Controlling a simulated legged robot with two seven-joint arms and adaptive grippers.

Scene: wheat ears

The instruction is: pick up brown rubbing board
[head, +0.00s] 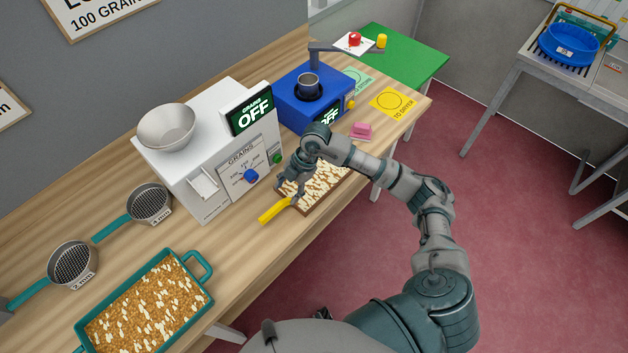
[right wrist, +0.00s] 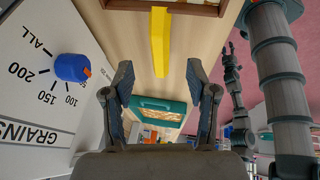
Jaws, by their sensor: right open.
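The brown rubbing board (head: 324,196) lies on the wooden bench in the head view, its brown rim around pale ears. The right wrist view shows only a strip of its edge (right wrist: 190,7) at the top. My right gripper (head: 287,192) is over the board's left end and hides part of it. In the right wrist view my right gripper (right wrist: 162,85) has its fingers wide apart with nothing between them. A dark arm with a small gripper (right wrist: 231,62), seemingly my left, shows at the right there; its jaws are too small to read.
A yellow bar (head: 274,210) lies at the board's left end. The white grain machine (head: 205,160) stands close behind my gripper. A teal tray of grain (head: 199,255) and two sieves (head: 75,264) are at left. A pink block (head: 361,130) lies beyond the board.

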